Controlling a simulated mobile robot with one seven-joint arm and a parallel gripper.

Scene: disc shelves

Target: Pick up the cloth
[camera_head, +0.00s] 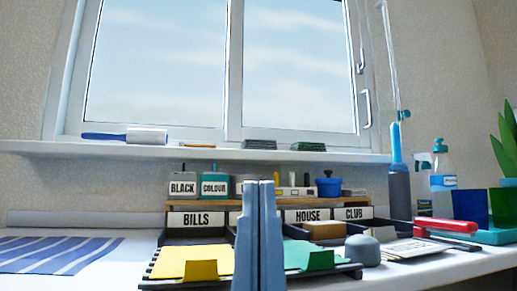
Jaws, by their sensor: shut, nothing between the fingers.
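A blue cloth with white stripes (58,254) lies flat on the white table at the left; the picture's left edge cuts it off. My gripper (267,184) stands upright in the middle of the view, its two blue-grey fingers together with nothing between them. It is well to the right of the cloth and apart from it. It hides part of the trays and a label behind it.
Dark trays hold yellow paper (190,262) and green paper (304,255), between the cloth and the right side. A red-handled tool (452,226), spray bottle (441,178) and grey dome (362,249) stand at right. The window sill (60,148) runs above. Bare table borders the cloth.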

